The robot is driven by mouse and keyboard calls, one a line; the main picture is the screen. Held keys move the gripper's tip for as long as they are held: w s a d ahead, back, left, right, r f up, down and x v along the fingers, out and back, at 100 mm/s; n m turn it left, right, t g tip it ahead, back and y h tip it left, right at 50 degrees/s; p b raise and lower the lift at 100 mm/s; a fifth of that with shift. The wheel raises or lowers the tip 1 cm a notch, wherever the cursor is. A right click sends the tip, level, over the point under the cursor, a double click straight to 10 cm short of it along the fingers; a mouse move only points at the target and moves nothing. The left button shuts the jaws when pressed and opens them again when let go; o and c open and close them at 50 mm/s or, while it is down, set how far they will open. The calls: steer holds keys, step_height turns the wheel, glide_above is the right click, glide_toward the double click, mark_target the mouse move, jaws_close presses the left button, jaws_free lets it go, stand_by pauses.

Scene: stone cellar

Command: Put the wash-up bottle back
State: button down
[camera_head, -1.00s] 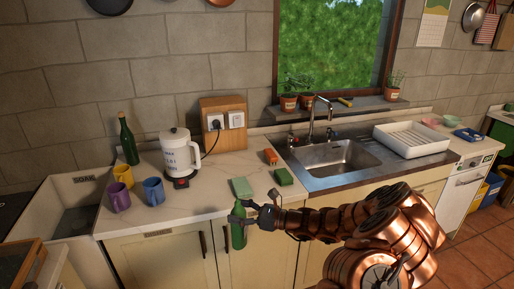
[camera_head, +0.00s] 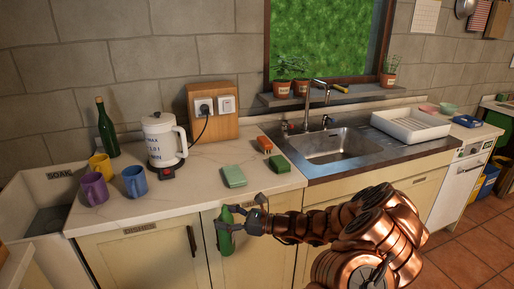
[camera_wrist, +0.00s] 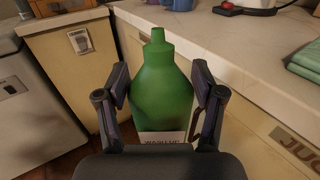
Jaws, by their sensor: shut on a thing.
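The wash-up bottle is green with a narrow nozzle and a white label reading "WASH-UP" (camera_wrist: 160,85). My gripper (camera_head: 240,218) is shut on the bottle (camera_head: 224,236), which it holds upright in front of the cupboard doors, at about the counter's front edge. In the wrist view my gripper's fingers (camera_wrist: 162,108) press on both sides of the bottle, and its lower part is hidden by my gripper.
The sink (camera_head: 330,145) and white drying rack (camera_head: 410,125) are to the right.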

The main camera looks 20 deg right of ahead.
step_height(320, 180, down, 2)
steer(key=shift+f+b, duration=0.2)
steer(key=shift+b, duration=0.75)
